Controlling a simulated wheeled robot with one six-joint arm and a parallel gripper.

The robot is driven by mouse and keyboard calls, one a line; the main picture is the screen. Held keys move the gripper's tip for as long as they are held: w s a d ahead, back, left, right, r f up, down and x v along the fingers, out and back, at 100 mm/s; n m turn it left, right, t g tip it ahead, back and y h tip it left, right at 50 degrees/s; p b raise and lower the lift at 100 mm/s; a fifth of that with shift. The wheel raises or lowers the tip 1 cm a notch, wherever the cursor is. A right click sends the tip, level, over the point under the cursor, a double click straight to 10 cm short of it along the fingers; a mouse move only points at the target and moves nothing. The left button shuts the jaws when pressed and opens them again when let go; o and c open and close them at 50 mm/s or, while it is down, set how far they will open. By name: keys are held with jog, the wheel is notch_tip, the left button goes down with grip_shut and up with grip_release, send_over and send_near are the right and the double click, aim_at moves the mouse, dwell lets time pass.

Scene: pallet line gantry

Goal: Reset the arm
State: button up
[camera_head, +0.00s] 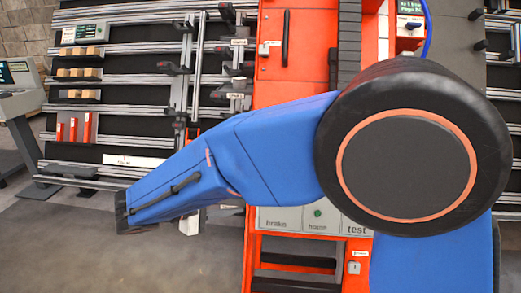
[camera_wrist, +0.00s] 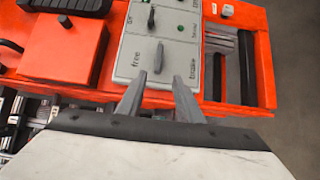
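My blue arm (camera_head: 215,160) fills the middle of the head view, with a large black joint disc at the right and its lower end at the left. My gripper (camera_wrist: 158,80) shows only in the wrist view. Its two grey fingers are apart with nothing between them. Beyond the fingertips is a grey control panel (camera_wrist: 130,58) on an orange housing. It carries a lever (camera_wrist: 159,55) between the words "free" and "brake", a smaller switch, and green buttons. Whether the fingers touch the panel, I cannot tell. My gripper is not visible in the head view.
An orange machine (camera_head: 269,70) stands behind my arm, with a labelled panel (camera_head: 285,219) below the arm. A rail rack (camera_head: 120,85) with small wooden blocks stands at the left, beside a grey console (camera_head: 18,100). Grey floor (camera_head: 70,240) lies open at the lower left.

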jog(key=s+d+r+m+g+y, duration=0.1)
jog(key=d+m+g+y, duration=0.15)
jog(key=d, duration=1.15)
jog(key=s+d+m+g+y, duration=0.1)
jog(key=d+m+g, duration=0.25)
jog(key=d, duration=1.15)
jog(key=s+d+f+m+y, duration=0.1)
jog(key=s+d+m+y, duration=0.2)
jog(key=s+d, duration=0.3)
jog(key=s+d+f+m+t+y, duration=0.1)
jog(key=s+d+f+m+y, duration=0.1)
jog(key=s+d, duration=0.5)
jog(key=shift+s+m+y, duration=0.65)
jog(key=shift+s+m, duration=0.25)
jog(key=shift+s, duration=0.7)
